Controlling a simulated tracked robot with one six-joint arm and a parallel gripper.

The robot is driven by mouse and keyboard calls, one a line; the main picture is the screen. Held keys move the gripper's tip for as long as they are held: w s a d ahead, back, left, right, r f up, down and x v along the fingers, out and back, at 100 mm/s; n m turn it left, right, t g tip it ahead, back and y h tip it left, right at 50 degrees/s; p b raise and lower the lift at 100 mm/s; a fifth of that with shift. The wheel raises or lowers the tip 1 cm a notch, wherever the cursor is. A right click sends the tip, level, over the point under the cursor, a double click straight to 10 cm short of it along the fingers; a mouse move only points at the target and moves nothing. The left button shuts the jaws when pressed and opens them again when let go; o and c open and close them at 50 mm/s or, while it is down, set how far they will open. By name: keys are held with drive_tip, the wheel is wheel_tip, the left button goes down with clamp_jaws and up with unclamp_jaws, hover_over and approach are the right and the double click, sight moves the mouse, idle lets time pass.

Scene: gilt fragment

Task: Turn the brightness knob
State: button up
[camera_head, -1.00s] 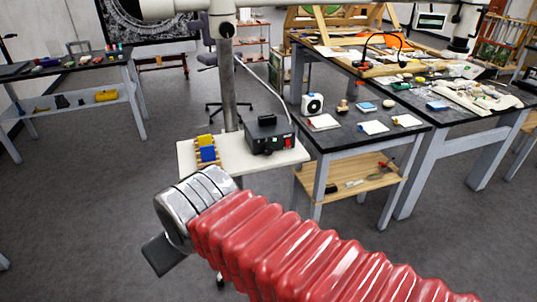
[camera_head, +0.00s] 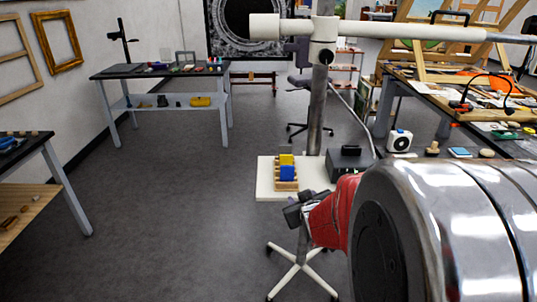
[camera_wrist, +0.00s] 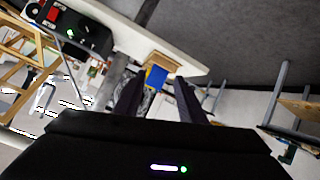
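A black control box (camera_head: 350,159) stands on the right part of a small white stand table (camera_head: 264,183), its lower part hidden by my red-sleeved arm. In the wrist view the box (camera_wrist: 78,30) is at the upper left, with a red switch (camera_wrist: 53,13) and a green light (camera_wrist: 70,34). Dark knobs with pale marks seem to sit on its face; which is the brightness knob cannot be told. My gripper (camera_wrist: 157,82) is open and empty, its fingers apart from the box. In the head view my gripper (camera_head: 294,214) is small, in front of the table.
A wooden rack with yellow and blue blocks (camera_head: 287,168) stands left of the box; the blue block (camera_wrist: 156,77) shows between my fingers. A metal post rises behind the table. The grey floor (camera_head: 170,220) at left is clear. A black workbench lies right.

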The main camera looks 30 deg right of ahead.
drive_tip(key=s+d+f+t+h, duration=0.2)
drive_tip(key=s+d+f, duration=0.1)
drive_tip(key=d, duration=0.4)
drive_tip(key=s+d+f+m+t+h, duration=0.1)
drive_tip(key=s+d+f+t+h, duration=0.1)
drive_tip(key=d, duration=0.6)
drive_tip(key=s+f, duration=0.1)
drive_tip(key=s, duration=0.1)
drive_tip(key=shift+s+d+f+h, duration=0.15)
drive_tip(key=shift+s+f+h, duration=0.15)
drive_tip(key=shift+s+h, duration=0.1)
